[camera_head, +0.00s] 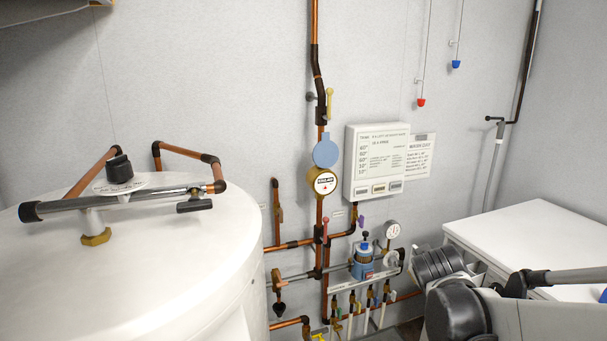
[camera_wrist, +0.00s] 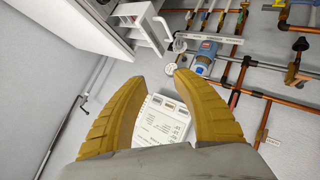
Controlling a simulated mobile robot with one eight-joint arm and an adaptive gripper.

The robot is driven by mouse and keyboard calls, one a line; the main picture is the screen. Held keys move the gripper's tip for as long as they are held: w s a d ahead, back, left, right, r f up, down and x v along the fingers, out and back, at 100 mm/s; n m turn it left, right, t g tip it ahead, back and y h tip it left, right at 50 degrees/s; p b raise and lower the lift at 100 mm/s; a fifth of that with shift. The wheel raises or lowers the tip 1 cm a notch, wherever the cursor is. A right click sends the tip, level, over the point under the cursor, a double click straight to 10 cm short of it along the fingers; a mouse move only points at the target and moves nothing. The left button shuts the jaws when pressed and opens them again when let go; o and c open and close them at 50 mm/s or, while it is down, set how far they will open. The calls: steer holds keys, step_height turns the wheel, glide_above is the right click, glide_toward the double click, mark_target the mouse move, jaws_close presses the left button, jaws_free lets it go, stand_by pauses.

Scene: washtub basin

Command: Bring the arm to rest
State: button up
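My gripper (camera_wrist: 160,77) shows in the wrist view with its two yellow ribbed fingers spread apart. The gap between the fingertips is empty, so it is open and holds nothing. The white panel (camera_wrist: 163,120) with printed text shows behind the gap between the fingers, and the fingers hide part of it. In the head view my arm's dark joints and grey links enter at the lower right. I cannot make out the gripper's fingers in that view.
A white tank (camera_head: 150,270) fills the left. Copper pipes (camera_head: 319,160), a round meter (camera_head: 323,182) and a blue valve unit (camera_head: 363,262) are on the wall. A white cabinet (camera_head: 540,235) stands at right.

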steer(key=s+a+m+g+y, duration=0.1)
steer(key=s+a, duration=0.2)
steer(key=s, duration=0.5)
steer(key=s+a+f+m+g+y, duration=0.1)
steer(key=s+a, duration=0.3)
steer(key=s, duration=0.5)
steer(key=s+a+f+m+g+y, duration=0.1)
steer(key=s+a, duration=0.3)
steer(key=s, duration=0.5)
steer(key=shift+m+y, duration=0.3)
steer(key=shift+y, duration=0.4)
steer(key=shift+d, duration=0.1)
